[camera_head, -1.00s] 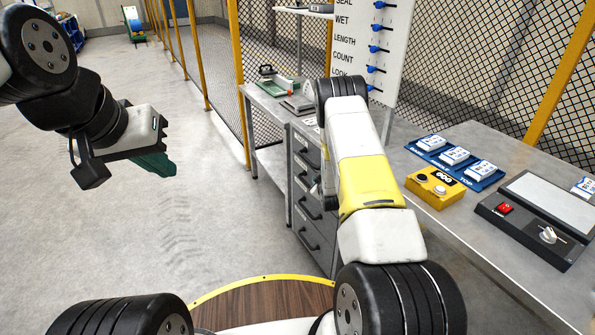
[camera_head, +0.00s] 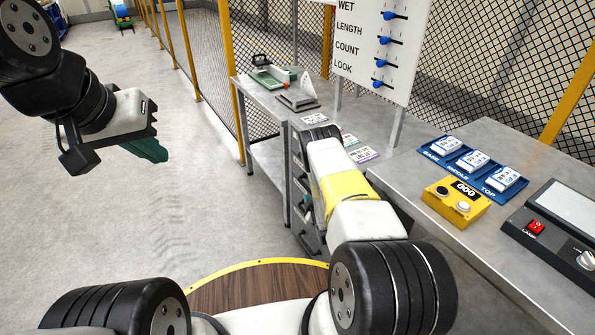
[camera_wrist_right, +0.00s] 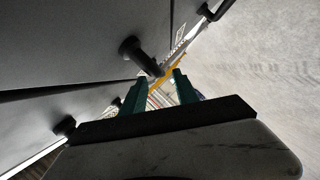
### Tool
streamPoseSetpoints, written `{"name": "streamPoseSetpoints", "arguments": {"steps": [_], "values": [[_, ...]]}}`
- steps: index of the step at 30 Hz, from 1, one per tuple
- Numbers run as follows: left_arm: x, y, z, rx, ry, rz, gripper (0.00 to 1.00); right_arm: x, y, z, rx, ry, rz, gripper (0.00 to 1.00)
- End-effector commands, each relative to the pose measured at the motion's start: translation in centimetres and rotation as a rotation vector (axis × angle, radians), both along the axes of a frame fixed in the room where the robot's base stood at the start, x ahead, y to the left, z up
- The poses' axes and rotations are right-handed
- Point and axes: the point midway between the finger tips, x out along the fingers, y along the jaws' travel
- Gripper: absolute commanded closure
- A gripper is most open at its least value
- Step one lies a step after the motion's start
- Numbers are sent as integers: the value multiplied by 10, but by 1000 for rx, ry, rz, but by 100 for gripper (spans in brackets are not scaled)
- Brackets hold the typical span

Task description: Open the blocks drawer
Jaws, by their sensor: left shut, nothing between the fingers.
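The grey drawer cabinet (camera_head: 296,165) stands under the bench, its front partly covered by my right arm. In the right wrist view, its grey drawer fronts (camera_wrist_right: 65,45) fill the left side, with a dark handle (camera_wrist_right: 135,50) just beyond the fingertips. My right gripper (camera_wrist_right: 160,82) is close to the fronts, its two green fingers apart. I see nothing clearly held between them. I cannot read a drawer label or tell which drawer holds the blocks. My left gripper (camera_head: 150,150) is shut and empty, in the air over the floor at left, far from the cabinet.
The bench at right carries a blue tray (camera_head: 430,154) with white labelled blocks, a yellow box (camera_head: 455,203) with buttons and a dark lamp box (camera_head: 555,232). A slider board (camera_head: 375,45) stands behind. A mesh fence (camera_head: 240,85) runs along the back. Floor at left is clear.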

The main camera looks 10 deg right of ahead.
Motion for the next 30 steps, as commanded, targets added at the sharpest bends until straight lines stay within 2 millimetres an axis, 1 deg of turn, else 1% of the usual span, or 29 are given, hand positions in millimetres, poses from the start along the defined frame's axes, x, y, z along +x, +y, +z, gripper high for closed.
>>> {"name": "streamPoseSetpoints", "arguments": {"steps": [1,3,9,13,20,23,24,26,30], "values": [[0,0,0,0,0,0,100,10,0,-1,0,-4,0,64],[0,0,0,0,0,0,100,21,0,-4,1,-4,0,64],[0,0,0,0,0,0,100,44,1,-10,1,-1,-1,64],[0,0,0,0,0,0,100,50,1,-11,1,1,-1,64],[0,0,0,0,0,0,100,51,1,-11,1,1,-1,64],[0,0,0,0,0,0,100,51,1,-11,1,1,-1,82],[0,0,0,0,0,0,100,51,1,-11,1,1,-1,89],[0,0,0,0,0,0,100,51,1,-11,1,1,-1,100],[0,0,0,0,0,0,100,51,1,-11,1,1,-1,100]]}}
